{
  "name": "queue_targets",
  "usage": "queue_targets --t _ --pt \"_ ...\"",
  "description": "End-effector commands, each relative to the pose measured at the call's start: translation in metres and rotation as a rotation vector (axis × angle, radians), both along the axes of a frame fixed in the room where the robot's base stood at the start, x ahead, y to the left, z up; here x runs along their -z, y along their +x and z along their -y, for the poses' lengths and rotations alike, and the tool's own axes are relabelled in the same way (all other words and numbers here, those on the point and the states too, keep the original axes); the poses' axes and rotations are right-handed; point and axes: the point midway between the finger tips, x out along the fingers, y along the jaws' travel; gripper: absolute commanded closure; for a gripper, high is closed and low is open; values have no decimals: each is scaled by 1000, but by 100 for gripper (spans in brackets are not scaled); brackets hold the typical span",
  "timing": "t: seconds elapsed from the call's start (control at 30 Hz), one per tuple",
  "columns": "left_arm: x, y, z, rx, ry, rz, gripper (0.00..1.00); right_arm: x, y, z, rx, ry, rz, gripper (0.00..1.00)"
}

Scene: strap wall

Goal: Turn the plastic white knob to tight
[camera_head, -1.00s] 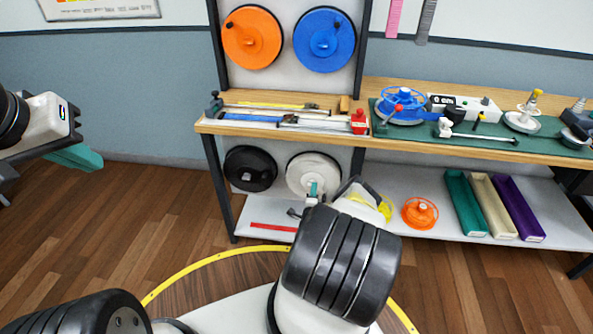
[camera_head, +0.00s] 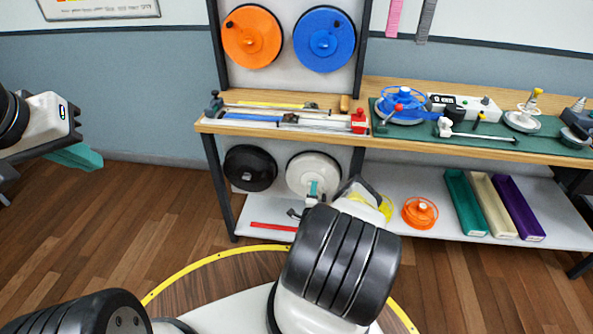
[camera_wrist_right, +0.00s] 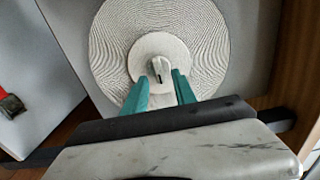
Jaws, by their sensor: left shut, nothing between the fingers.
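The white knob (camera_wrist_right: 157,70) is a small upright grip at the centre of a white ridged disc (camera_wrist_right: 105,45). The disc hangs on the lower panel of the rack and also shows in the head view (camera_head: 306,165). My right gripper (camera_wrist_right: 161,75) is open, its two teal fingertips on either side of the lower part of the knob. I cannot tell whether they touch it. In the head view my right gripper (camera_head: 315,188) partly hides the disc and covers the knob. My left gripper (camera_head: 88,158) is shut and empty at the far left, away from the rack.
A black disc (camera_head: 250,168) hangs left of the white one, with orange (camera_head: 252,38) and blue (camera_head: 324,38) discs above. The wooden shelf (camera_head: 212,125) juts out over the lower discs. An orange reel (camera_head: 420,213) sits on the low shelf to the right.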

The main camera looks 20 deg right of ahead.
Motion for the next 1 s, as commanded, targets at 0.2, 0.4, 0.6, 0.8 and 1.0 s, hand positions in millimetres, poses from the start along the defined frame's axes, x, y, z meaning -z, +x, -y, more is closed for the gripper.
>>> queue_targets --t 0.2,0.4,0.6,0.8,1.0 --pt "0 0 0 0 0 0 100 1 -30 -18 -1 4 -2 67" --pt "0 0 0 0 0 0 100 1 -55 -33 1 2 -1 67" --pt "0 0 0 0 0 0 100 0 -63 -38 1 1 -1 67" --pt "0 0 0 0 0 0 100 0 -63 -38 1 1 -1 67" --pt "0 0 0 0 0 0 100 1 -63 -38 1 1 -1 67"
